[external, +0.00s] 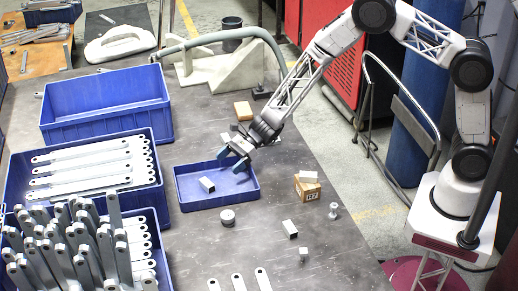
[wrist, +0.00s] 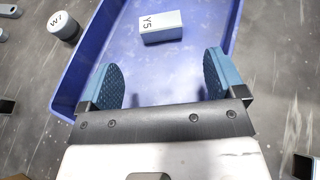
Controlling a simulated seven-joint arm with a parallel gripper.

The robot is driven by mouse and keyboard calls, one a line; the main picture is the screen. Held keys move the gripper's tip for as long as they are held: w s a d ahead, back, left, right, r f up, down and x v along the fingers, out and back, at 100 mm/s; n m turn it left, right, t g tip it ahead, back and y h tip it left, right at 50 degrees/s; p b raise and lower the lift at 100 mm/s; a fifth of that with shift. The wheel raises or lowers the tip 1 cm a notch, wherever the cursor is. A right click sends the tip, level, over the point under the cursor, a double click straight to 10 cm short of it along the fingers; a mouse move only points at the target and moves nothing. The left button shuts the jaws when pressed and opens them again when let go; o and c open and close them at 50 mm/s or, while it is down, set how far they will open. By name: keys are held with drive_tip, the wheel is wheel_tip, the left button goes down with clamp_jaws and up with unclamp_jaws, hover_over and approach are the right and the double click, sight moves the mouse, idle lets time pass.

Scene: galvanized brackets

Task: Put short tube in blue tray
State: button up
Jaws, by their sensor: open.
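A short, light-grey square tube (external: 207,184) lies on the floor of the shallow blue tray (external: 222,203), towards its left part. In the wrist view the tube (wrist: 161,27), marked "Y5", lies inside the blue tray (wrist: 75,85), ahead of the fingers and apart from them. My gripper (external: 233,159) is over the tray's back right part. In the wrist view my gripper (wrist: 162,78) is open, with its blue pads wide apart and nothing between them. A similar short tube (external: 290,229) lies on the table to the right of the tray.
A marked cylinder (external: 227,217) stands in front of the tray. Wooden blocks (external: 307,188), a small bolt-like part (external: 333,211) and a small nut-like piece (external: 303,254) are on the right. Deep blue crates (external: 105,99) and bins of brackets (external: 160,205) stand left.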

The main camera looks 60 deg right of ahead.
drive_tip(key=shift+v, duration=1.05)
drive_tip(key=shift+s+r, duration=0.2)
drive_tip(key=shift+r, duration=0.45)
drive_tip(key=s+d+r+n+g+h, duration=0.1)
drive_tip(key=s+d+r+n, duration=0.25)
drive_tip(key=s+r, duration=0.35)
drive_tip(key=s+d+r+n+g+h, duration=0.15)
drive_tip(key=s+r+n, duration=0.3)
drive_tip(key=r, duration=0.45)
drive_tip(key=s+d+r+n+g+h, duration=0.1)
drive_tip(key=s+d+r+n+g, duration=0.2)
drive_tip(key=s+r, duration=0.4)
drive_tip(key=s+d+r+n+t+h, duration=0.1)
drive_tip(key=s+d+r+n+h, duration=0.2)
drive_tip(key=s, duration=0.7)
drive_tip(key=s+d+r+n+t+h, duration=0.1)
drive_tip(key=s+d+r+n+h, duration=0.2)
drive_tip(key=s+d, duration=0.5)
drive_tip(key=s+d+r+n+t+h, duration=0.1)
drive_tip(key=s+d+r+n+h, duration=0.2)
drive_tip(key=s, duration=1)
drive_tip(key=d+r+n, duration=0.2)
drive_tip(key=d, duration=0.1)
drive_tip(key=shift+d, duration=0.25)
